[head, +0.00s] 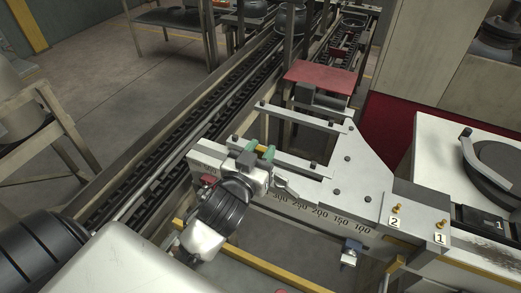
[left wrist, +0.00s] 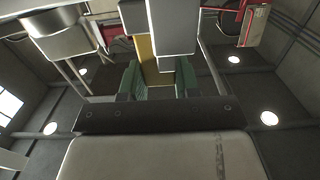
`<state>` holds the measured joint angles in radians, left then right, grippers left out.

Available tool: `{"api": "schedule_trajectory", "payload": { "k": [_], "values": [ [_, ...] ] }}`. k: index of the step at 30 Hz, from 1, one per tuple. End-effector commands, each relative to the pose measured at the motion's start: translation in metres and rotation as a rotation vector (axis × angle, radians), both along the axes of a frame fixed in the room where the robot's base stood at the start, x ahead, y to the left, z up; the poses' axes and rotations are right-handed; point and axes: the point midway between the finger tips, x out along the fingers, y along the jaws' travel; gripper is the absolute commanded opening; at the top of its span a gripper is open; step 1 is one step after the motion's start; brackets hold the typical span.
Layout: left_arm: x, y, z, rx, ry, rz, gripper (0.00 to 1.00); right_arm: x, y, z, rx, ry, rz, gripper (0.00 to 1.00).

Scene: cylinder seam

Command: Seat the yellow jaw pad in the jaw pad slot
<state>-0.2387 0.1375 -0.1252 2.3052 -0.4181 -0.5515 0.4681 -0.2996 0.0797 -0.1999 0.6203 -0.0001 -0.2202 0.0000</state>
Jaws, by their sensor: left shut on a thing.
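My left gripper (head: 262,153) has green fingertips and is at the left end of the grey measuring fixture (head: 345,180). It is shut on the yellow jaw pad (head: 262,149), of which only a small part shows between the fingertips. In the left wrist view the green fingers (left wrist: 158,78) stand on either side of a tan-yellow strip (left wrist: 147,55), with a grey block (left wrist: 172,35) beside it. A dark grey block (head: 246,159) is close to the left of the fingertips. I cannot make out the jaw pad slot or whether the pad touches it.
The fixture carries a number scale and tags 1 and 2 near brass pins (head: 397,208). A long conveyor (head: 170,150) runs along the left. A red-topped stand (head: 320,76) is behind the fixture. A white machine with a round dark part (head: 500,160) is at the right.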

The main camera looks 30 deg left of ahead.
Motion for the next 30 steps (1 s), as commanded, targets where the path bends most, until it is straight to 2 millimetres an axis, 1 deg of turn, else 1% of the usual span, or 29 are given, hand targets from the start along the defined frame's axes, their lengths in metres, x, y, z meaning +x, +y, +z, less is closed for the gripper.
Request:
{"api": "schedule_trajectory", "payload": {
  "k": [25,26,30],
  "values": [
    [0.0,0.0,-0.022,-0.002,0.0,0.0,0.06,0.0,0.0,-0.015,0.0,0.0,0.0,0.57],
    [0.0,0.0,-0.021,-0.001,-0.001,0.0,0.35,0.0,0.0,-0.014,0.0,0.0,0.0,0.57],
    [0.0,0.0,-0.021,-0.001,0.0,0.0,0.56,0.0,0.0,-0.014,0.0,0.0,0.0,0.57]
  ]
}}
